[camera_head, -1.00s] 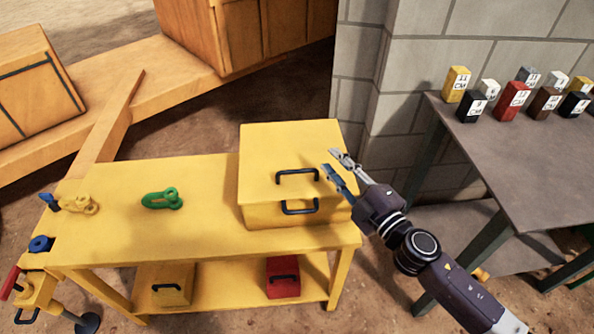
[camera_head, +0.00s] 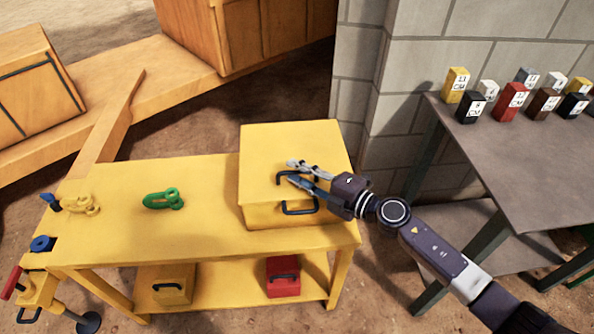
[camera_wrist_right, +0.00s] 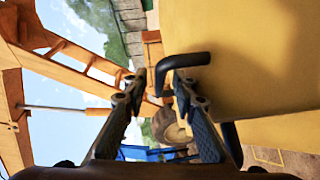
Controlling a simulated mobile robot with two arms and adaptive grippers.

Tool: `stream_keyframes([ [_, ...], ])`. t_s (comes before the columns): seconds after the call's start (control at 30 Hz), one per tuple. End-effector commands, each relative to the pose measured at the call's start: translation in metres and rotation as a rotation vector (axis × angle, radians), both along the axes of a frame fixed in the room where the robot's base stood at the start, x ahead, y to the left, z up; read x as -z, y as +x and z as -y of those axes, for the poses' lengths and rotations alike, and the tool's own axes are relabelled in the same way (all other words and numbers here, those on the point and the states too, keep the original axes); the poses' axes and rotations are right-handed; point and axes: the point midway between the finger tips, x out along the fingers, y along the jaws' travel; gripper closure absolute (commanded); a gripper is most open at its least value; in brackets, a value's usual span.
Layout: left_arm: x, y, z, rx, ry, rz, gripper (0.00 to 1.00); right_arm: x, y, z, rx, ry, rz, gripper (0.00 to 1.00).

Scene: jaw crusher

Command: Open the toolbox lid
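The yellow toolbox (camera_head: 270,145) stands shut on the right end of the yellow workbench. A dark handle (camera_head: 283,173) is on its lid and a second dark handle (camera_head: 300,211) is on its front. My right gripper (camera_head: 291,172) reaches in from the right at the lid handle, its fingers apart and partly covering it. In the right wrist view my right gripper (camera_wrist_right: 158,88) is open, and the bent end of the dark handle (camera_wrist_right: 183,61) shows between and just beyond the fingertips. I cannot tell whether they touch. My left gripper is not in view.
The workbench (camera_head: 215,210) also holds a green shackle-like part (camera_head: 163,199) and a yellow part (camera_head: 80,205). Red (camera_head: 283,278) and yellow (camera_head: 165,284) boxes stand on its lower shelf. A grey table (camera_head: 520,145) with several small labelled blocks is at right, before a block wall (camera_head: 400,90).

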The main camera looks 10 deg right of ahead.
Motion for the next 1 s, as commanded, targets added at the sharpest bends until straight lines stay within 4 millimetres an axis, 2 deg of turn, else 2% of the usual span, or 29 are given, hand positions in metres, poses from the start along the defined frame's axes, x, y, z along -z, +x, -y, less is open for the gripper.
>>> stream_keyframes([
  [0.3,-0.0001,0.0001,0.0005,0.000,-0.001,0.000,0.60,0.0006,0.0028,-0.0032,0.000,0.000,0.000,0.75],
  [0.53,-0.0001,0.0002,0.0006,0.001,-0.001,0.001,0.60,0.0006,0.0028,-0.0030,0.000,0.000,0.000,0.99],
  [0.57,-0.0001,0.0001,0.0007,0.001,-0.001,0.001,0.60,0.0006,0.0028,-0.0029,0.000,0.000,0.000,1.00],
  [1.0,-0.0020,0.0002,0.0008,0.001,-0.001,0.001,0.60,-0.0004,0.0027,-0.0028,0.000,-0.001,-0.002,1.00],
])
